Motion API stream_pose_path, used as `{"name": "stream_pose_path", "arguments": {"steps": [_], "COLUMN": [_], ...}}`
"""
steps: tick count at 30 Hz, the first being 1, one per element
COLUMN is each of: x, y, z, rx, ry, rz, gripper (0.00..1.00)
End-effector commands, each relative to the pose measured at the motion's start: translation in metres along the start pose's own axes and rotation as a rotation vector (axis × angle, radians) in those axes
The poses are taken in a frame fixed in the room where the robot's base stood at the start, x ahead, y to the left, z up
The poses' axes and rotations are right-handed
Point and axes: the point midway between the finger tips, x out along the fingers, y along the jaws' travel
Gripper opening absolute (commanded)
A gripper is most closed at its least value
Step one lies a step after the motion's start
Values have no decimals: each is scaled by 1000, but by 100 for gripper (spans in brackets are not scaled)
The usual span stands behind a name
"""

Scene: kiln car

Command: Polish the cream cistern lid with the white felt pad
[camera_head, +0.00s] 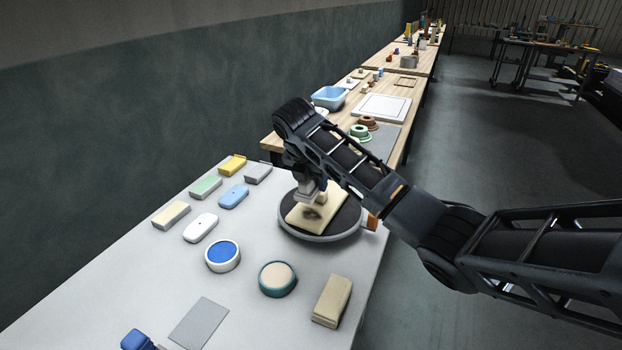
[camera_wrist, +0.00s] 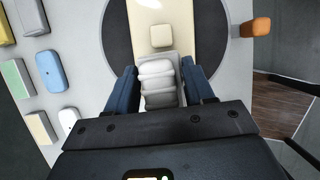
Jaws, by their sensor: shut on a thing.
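The cream cistern lid (camera_head: 329,208) lies flat on a dark round turntable (camera_head: 352,222) with a pale rim, at the right side of the grey bench top. In the wrist view the lid (camera_wrist: 180,28) runs up the middle, with a small square raised piece (camera_wrist: 161,36) on it. My gripper (camera_head: 311,190) is above the near part of the lid. In the wrist view its blue fingers (camera_wrist: 158,88) are shut on the white felt pad (camera_wrist: 157,70), which looks ribbed. Whether the pad touches the lid is hidden. A dark smudge or shadow shows on the lid beside it.
Several coloured blocks and rounded pieces, such as the blue one (camera_head: 233,196), stand left of the turntable. Two round dishes, blue-filled (camera_head: 222,256) and beige-filled (camera_head: 278,279), and a tan block (camera_head: 332,301) stand nearer. An orange piece (camera_head: 372,222) sits at the turntable's right.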

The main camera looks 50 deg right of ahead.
Motion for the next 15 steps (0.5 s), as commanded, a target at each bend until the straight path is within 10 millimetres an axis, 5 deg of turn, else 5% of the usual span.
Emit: {"name": "stream_pose_path", "arguments": {"steps": [15], "x": [40], "y": [0], "z": [-17], "rx": [0], "ry": [-1], "rz": [-1], "gripper": [28]}}
